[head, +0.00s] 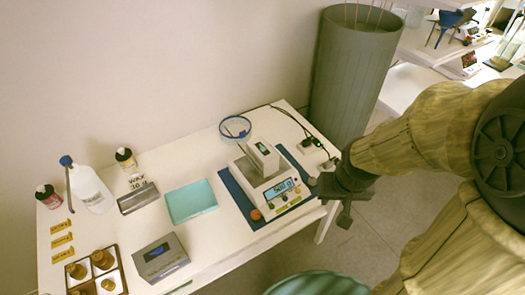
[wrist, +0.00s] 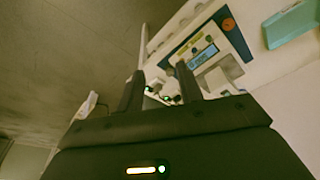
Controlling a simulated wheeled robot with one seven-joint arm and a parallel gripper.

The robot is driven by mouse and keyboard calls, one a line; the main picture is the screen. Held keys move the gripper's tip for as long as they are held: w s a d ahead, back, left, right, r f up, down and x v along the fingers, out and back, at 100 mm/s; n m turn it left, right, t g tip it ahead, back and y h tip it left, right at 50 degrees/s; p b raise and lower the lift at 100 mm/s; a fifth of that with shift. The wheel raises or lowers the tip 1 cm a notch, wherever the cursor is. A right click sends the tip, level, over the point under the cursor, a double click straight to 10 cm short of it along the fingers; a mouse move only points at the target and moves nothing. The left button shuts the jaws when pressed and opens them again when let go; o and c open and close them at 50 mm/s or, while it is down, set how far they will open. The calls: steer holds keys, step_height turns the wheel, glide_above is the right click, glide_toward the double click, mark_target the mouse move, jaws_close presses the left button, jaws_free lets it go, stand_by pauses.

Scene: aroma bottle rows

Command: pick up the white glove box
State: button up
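A small white box with a dark green label (head: 263,155), which looks like the glove box, stands upright on the pan of a digital scale (head: 272,190). In the wrist view a pale block beside the scale's display (wrist: 218,80) may be the same box, but it is partly hidden by a finger. My gripper (head: 340,205) is at the table's right edge, to the right of the scale and apart from the box. In the wrist view its two fingers (wrist: 160,85) are spread with nothing held between them.
The scale sits on a blue mat (head: 236,193). A teal tray (head: 191,202), a grey device (head: 160,258) and a blue-rimmed round dish (head: 235,127) are nearby. A tall grey bin (head: 352,75) stands behind the table's right end.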

steer(key=shift+s, duration=0.15)
steer(key=shift+o, duration=1.1)
steer(key=o, duration=0.3)
steer(key=shift+w+f, duration=0.1)
steer(key=shift+w, duration=0.1)
steer(key=o, duration=0.6)
steer(key=w+f, duration=0.1)
steer(key=w, duration=0.1)
steer(key=w+f+n+t+b, duration=0.1)
steer(key=w+f, duration=0.1)
steer(key=w+d+f+t, duration=0.1)
steer(key=w, duration=0.1)
steer(key=shift+w+f+n+b, duration=0.15)
steer(key=shift+f+n+b, duration=0.15)
steer(key=shift+f+n, duration=0.1)
steer(key=shift+c, duration=0.2)
steer(key=w+a+f+n+t+y+b, duration=0.3)
steer(key=w+a+f+n+t+y, duration=0.25)
steer(key=w+f, duration=0.35)
steer(key=s+a+t+y+b, duration=0.1)
steer(key=a+f+t+y, duration=0.1)
steer(key=t+y, duration=0.1)
steer(key=s+a+t+y+b, duration=0.1)
steer(key=y, duration=0.1)
steer(key=shift+s+a+f+t+b, duration=0.25)
steer(key=shift+s+a+f+b, duration=0.05)
steer(key=shift+f+b, duration=0.1)
